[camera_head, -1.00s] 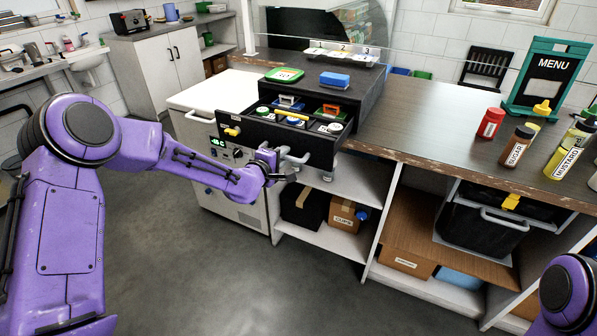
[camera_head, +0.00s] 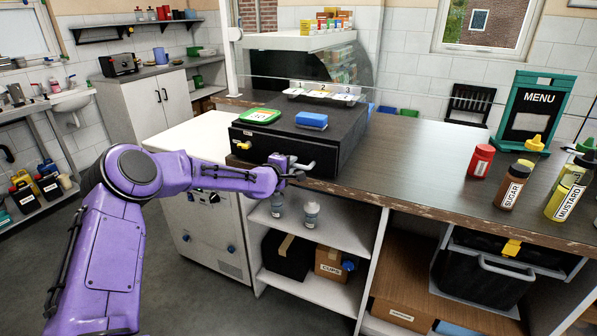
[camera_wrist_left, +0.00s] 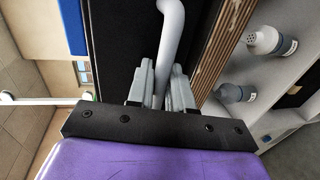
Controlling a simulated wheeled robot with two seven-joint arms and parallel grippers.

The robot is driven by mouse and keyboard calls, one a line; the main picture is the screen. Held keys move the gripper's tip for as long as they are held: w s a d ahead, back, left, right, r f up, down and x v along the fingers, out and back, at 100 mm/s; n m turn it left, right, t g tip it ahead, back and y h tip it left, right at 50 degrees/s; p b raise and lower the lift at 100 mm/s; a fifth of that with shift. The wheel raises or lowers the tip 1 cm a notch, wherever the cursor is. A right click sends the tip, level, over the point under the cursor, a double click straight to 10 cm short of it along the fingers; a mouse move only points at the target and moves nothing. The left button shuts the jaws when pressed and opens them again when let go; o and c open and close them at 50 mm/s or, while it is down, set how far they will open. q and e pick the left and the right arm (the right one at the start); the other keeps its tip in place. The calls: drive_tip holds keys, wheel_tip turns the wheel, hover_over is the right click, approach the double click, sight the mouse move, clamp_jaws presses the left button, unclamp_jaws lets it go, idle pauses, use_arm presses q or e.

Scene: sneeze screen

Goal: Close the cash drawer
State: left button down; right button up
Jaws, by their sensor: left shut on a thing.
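The cash drawer (camera_head: 250,148) is a black box on the dark counter, with its front pushed in and no open tray showing. A grey bar handle (camera_wrist_left: 170,40) stands out from its front. My left gripper (camera_head: 290,172) is at the drawer's front, and its fingers are shut on the handle. In the left wrist view the two grey fingers (camera_wrist_left: 160,85) lie on either side of the handle's bar. The right gripper is not in view.
A green-edged dish (camera_head: 260,115) and a blue sponge-like block (camera_head: 312,120) sit on the drawer's top. A glass screen stands behind. Red (camera_head: 481,160) and brown (camera_head: 513,186) bottles stand to the right on the counter. Open shelves lie below.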

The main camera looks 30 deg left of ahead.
use_arm(q)
drive_tip(key=shift+w+a, duration=0.15)
drive_tip(key=shift+w, duration=0.2)
drive_tip(key=c, duration=1.2)
unclamp_jaws()
drive_tip(key=shift+s, duration=0.1)
drive_tip(key=v, duration=1)
drive_tip(key=shift+s+b, duration=0.25)
drive_tip(key=shift+b, duration=0.05)
drive_tip(key=shift+a, duration=0.1)
